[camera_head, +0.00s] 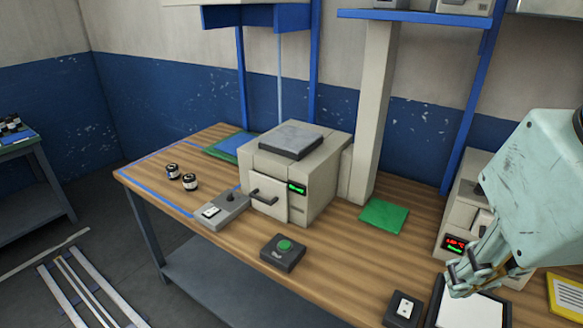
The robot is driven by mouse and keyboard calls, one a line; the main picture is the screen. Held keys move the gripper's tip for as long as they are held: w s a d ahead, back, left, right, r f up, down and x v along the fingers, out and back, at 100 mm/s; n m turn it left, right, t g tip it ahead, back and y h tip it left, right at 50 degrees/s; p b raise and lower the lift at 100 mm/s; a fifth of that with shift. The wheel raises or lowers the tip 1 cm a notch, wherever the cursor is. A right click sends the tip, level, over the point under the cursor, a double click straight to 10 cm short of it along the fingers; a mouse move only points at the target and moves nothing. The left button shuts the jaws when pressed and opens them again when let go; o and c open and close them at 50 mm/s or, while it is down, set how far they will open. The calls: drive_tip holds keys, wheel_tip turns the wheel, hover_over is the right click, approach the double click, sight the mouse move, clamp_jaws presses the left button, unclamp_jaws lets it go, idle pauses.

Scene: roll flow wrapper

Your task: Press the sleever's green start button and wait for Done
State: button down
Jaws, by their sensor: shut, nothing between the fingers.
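The green start button (285,245) is a round dome on a dark box (283,254) near the bench's front edge. Behind it stands the beige sleever (325,196), a box with a front door, a handle and a grey plate on top. Its small display (297,188) shows green text too small to read. My gripper (454,280) is at the right, shut and empty, well to the right of the button and apart from it. It is in front of a second beige machine and above a white sheet.
The second machine (458,215) has a red and green display, partly hidden by my arm. A grey control box (222,211), two dark jars (181,178), a green mat (384,216) and a dark switch box (403,310) are on the bench. Wood between button and mat is clear.

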drive_tip(key=shift+w, duration=0.2)
idle(0.4)
drive_tip(key=w+a+f+m+g+p, duration=0.1)
drive_tip(key=w+a+m+p, duration=0.3)
drive_tip(key=w, duration=0.8)
drive_tip(key=w+a+f+n+g+p, duration=0.1)
drive_tip(key=w+a, duration=0.4)
drive_tip(key=w, duration=0.7)
drive_tip(key=w+a+f+m+g+p, duration=0.2)
drive_tip(key=w+a+f+m+p, duration=0.1)
drive_tip(key=w+a+f, duration=1.1)
drive_tip(key=shift+w+a+f+m+p, duration=0.35)
drive_tip(key=shift+f+p, duration=0.35)
drive_tip(key=shift+f, duration=0.75)
drive_tip(key=shift+f, duration=0.1)
